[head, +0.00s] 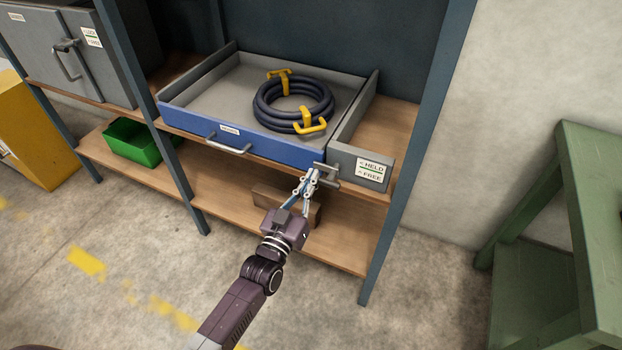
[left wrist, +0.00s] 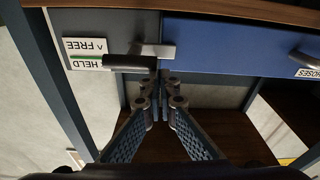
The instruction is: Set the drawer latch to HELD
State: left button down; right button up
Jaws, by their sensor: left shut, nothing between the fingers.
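The drawer (head: 190,128) has a blue front, which also shows in the left wrist view (left wrist: 235,50). The latch (head: 327,174) sits on the grey panel right of that front. In the left wrist view the latch (left wrist: 130,60) has a round handle and a flat bar lying sideways, its end overlapping the blue front's edge. A HELD/FREE label (head: 370,170) is beside it, upside down in the left wrist view (left wrist: 88,54). My left gripper (head: 312,174) is shut and empty, its fingertips (left wrist: 158,88) close by the latch; contact cannot be told. My right gripper is not in view.
A coiled dark hose (head: 292,102) with yellow clips lies in the drawer tray. A brown block (head: 270,196) sits on the lower shelf (head: 340,246), a green bin (head: 132,142) further left. Blue rack posts (head: 385,245) flank the bay. A green bench (head: 560,220) stands right.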

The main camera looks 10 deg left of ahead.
pick_arm(q)
notch_tip(320, 180, up, 4)
jog(key=w+p, duration=0.1)
jog(key=p, duration=0.2)
jog(key=b+v, duration=0.1)
jog(key=v, duration=0.9)
jog(key=shift+a, duration=0.2)
jog(key=shift+f, duration=0.15)
